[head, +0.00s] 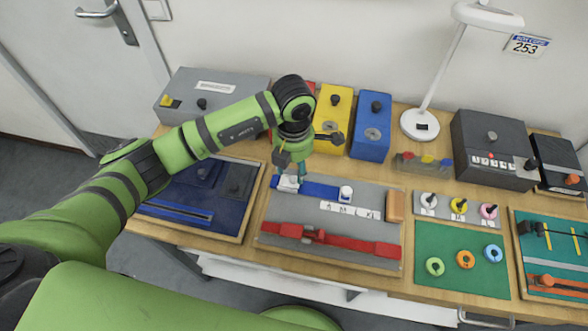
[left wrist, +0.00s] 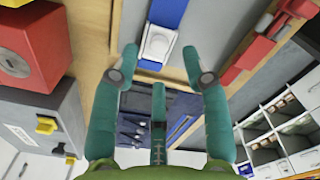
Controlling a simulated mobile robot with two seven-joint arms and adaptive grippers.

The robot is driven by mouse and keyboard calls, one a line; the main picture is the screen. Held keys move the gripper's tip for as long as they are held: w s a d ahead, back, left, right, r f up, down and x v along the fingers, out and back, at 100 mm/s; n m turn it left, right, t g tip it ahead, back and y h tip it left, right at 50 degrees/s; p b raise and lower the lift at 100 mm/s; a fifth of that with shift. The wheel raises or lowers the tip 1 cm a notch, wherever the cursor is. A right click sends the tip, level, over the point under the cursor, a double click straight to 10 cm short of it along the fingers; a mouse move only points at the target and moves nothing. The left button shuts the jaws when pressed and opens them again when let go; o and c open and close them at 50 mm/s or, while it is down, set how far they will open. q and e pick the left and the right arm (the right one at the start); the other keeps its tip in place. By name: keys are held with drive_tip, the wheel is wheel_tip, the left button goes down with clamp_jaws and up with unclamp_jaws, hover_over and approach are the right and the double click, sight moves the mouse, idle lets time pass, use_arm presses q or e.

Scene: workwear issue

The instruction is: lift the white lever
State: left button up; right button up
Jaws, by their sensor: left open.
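The likely white lever (head: 289,183) is a small white piece at the left end of the blue strap (head: 318,189) on the grey board. In the left wrist view, a white fitting (left wrist: 158,42) on the blue strap lies just beyond my fingertips. My left gripper (head: 298,176) points down over this end of the strap. Its teal fingers are spread open with nothing between them in the left wrist view (left wrist: 160,62), and they partly hide the white piece in the head view. I cannot tell whether they touch it. My right gripper is out of view.
A red strap with a buckle (head: 313,236) lies in front on the same board. Yellow (head: 333,112) and blue (head: 371,126) boxes stand close behind, with a lamp (head: 420,125) farther right.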

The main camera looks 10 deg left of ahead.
sight(293, 179)
use_arm(q)
drive_tip(key=shift+f+p, duration=0.5)
drive_tip(key=shift+f, duration=1.45)
clamp_jaws()
